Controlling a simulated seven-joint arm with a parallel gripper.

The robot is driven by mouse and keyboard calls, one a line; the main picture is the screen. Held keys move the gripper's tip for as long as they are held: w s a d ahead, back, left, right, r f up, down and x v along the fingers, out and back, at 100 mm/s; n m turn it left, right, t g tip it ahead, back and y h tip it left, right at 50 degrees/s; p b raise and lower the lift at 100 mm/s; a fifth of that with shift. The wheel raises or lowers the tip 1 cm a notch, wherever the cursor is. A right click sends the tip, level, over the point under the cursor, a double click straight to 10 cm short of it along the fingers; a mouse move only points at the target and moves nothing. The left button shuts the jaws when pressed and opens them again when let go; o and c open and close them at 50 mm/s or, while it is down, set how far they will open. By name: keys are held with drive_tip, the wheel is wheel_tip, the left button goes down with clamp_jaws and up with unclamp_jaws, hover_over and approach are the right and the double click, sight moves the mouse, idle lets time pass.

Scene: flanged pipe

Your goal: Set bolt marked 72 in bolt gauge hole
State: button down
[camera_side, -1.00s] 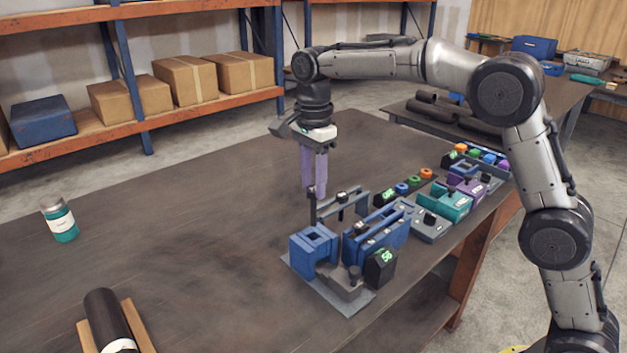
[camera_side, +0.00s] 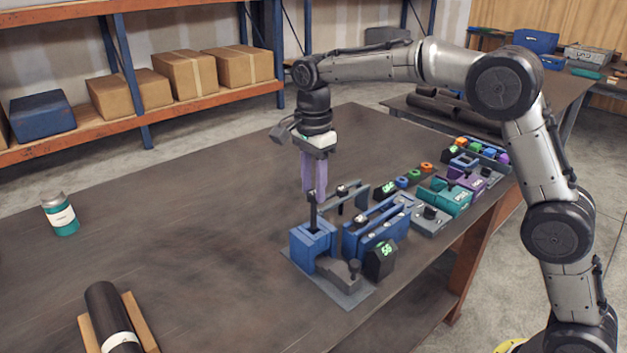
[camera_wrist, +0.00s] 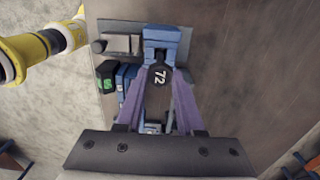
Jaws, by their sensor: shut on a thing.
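My gripper (camera_side: 315,190) has purple fingers pointing down and is shut on a dark bolt (camera_side: 313,212). In the wrist view the bolt's dark hexagonal head (camera_wrist: 160,77) shows a white "72" between the fingertips (camera_wrist: 159,82). The bolt hangs upright, with its lower end at the top of the blue bolt gauge block (camera_side: 302,250). The same blue block (camera_wrist: 161,38) lies just beyond the bolt head in the wrist view. The hole is largely hidden, and I cannot tell whether the bolt tip is inside it.
A rack with other bolts (camera_side: 375,228) stands close behind. More coloured fixtures (camera_side: 445,200) line the table's right side.

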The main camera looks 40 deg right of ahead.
idle(0.4)
hover_over(313, 227)
drive_tip(key=shift+w+d+f, duration=0.15)
drive_tip(key=shift+f, duration=0.95)
drive_tip(key=shift+w+d+f, duration=0.1)
drive_tip(key=shift+f, duration=0.95)
drive_tip(key=shift+f, duration=1.65)
drive_tip(key=shift+c, duration=2.2)
unclamp_jaws()
drive_tip(key=shift+o, duration=0.2)
drive_tip(key=o, duration=0.4)
drive_tip(key=shift+c, duration=0.2)
drive_tip(key=shift+r, duration=0.1)
